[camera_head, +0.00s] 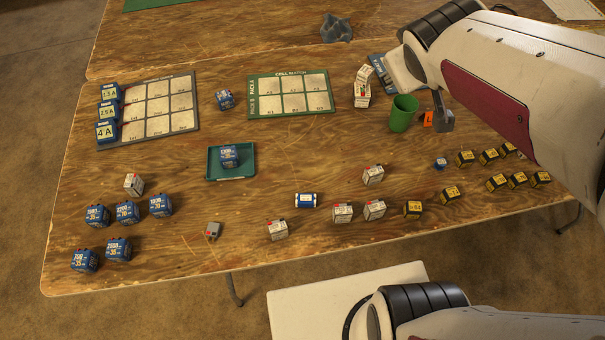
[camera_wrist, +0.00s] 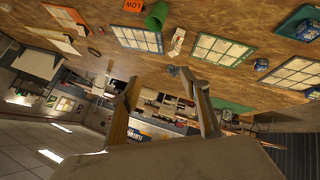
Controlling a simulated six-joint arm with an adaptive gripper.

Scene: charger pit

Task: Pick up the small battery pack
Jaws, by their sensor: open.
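Several battery packs lie on the wooden table (camera_head: 330,180), and none is plainly marked as the small one. The smallest-looking are a small blue pack (camera_head: 440,163) at the right and a small grey block (camera_head: 213,231) at the front left. Larger blue packs (camera_head: 117,248) stand at the front left, white packs (camera_head: 343,212) along the front middle, and black-and-yellow packs (camera_head: 450,193) at the right. My gripper (camera_wrist: 165,92) is open and empty in the wrist view, its fingers apart and pointing across the room. In the head view my arm mostly hides it at the upper right.
A green tray (camera_head: 248,177) holds a blue pack (camera_head: 229,154). A grey grid board (camera_head: 190,104) and green-edged Cell Match board (camera_head: 254,108) lie behind. The table's middle has bare wood.

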